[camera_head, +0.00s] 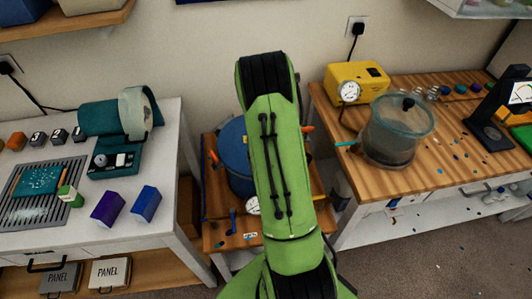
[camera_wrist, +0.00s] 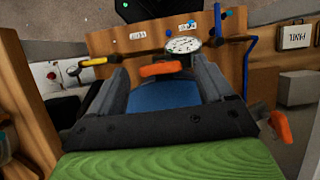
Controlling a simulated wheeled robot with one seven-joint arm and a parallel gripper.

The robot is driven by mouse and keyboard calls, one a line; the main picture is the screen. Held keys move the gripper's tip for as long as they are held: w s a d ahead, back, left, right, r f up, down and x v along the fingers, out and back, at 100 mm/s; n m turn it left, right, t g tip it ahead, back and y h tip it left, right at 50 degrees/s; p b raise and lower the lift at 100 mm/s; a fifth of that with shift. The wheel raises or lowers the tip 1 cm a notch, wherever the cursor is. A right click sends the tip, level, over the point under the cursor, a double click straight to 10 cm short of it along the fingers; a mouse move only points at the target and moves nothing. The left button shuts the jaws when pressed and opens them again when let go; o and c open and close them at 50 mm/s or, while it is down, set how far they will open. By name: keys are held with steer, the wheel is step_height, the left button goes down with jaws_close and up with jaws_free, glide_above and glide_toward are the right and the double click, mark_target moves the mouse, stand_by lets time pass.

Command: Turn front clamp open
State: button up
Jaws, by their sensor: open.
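The blue pressure pot (camera_head: 234,150) stands on the low wooden stand between the two tables, mostly hidden behind my green arm in the head view. Its blue lid (camera_wrist: 165,97) shows between my fingers in the wrist view. An orange clamp handle (camera_wrist: 162,69) lies crosswise between the fingertips of my gripper (camera_wrist: 160,72), which is open around it. I cannot tell whether the fingers touch it. Other orange clamps show at the right in the wrist view (camera_wrist: 281,126) and on the pot's left in the head view (camera_head: 213,157).
A white-faced gauge (camera_wrist: 183,45) and a blue-handled valve (camera_wrist: 219,22) are just beyond the clamp. A yellow-tipped fitting (camera_wrist: 93,62) sticks out left. The right table holds a clear chamber (camera_head: 396,132) and yellow pump (camera_head: 357,83); the left table holds purple and blue blocks.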

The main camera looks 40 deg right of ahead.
steer(key=p+v, duration=0.2)
steer(key=v, duration=1.3)
